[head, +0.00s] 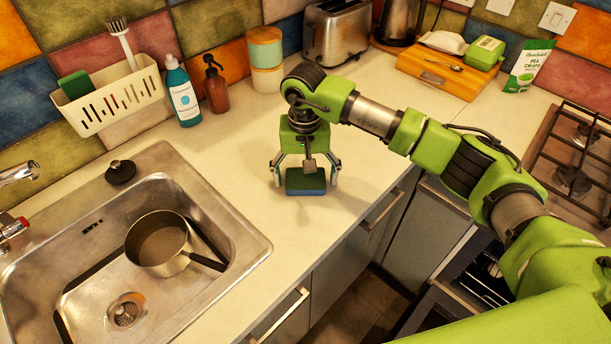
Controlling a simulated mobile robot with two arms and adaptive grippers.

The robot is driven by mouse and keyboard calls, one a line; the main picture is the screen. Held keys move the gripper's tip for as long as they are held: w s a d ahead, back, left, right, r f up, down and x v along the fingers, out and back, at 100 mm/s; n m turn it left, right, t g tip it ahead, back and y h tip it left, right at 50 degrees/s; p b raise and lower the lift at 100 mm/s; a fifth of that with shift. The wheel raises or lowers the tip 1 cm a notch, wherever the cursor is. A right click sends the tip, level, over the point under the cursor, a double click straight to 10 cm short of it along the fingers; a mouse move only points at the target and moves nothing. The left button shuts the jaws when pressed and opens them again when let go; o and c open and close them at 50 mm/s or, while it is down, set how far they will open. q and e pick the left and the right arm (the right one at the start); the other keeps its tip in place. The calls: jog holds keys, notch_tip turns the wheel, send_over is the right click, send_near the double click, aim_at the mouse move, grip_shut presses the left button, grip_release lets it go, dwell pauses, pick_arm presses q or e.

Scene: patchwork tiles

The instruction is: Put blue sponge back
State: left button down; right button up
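I cannot tell whether the sponge rests fully on the worktop. A white slotted caddy (118,100) hangs on the tiled wall above the sink. It holds a green sponge (76,85) and a white brush (122,38). My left gripper is not in view.
The sink (205,205) holds a saucepan (158,243). A teal bottle (182,95), a brown pump bottle (215,88) and stacked canisters (266,60) stand along the wall. A black plug (120,171) lies behind the sink. Worktop between sink and gripper is clear.

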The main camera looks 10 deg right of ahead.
aim_at(305, 178)
jog(key=shift+r, duration=0.15)
jog(key=shift+r, duration=0.15)
notch_tip(305, 178, up, 12)
jog(key=b, duration=0.3)
jog(key=shift+s+a, duration=0.1)
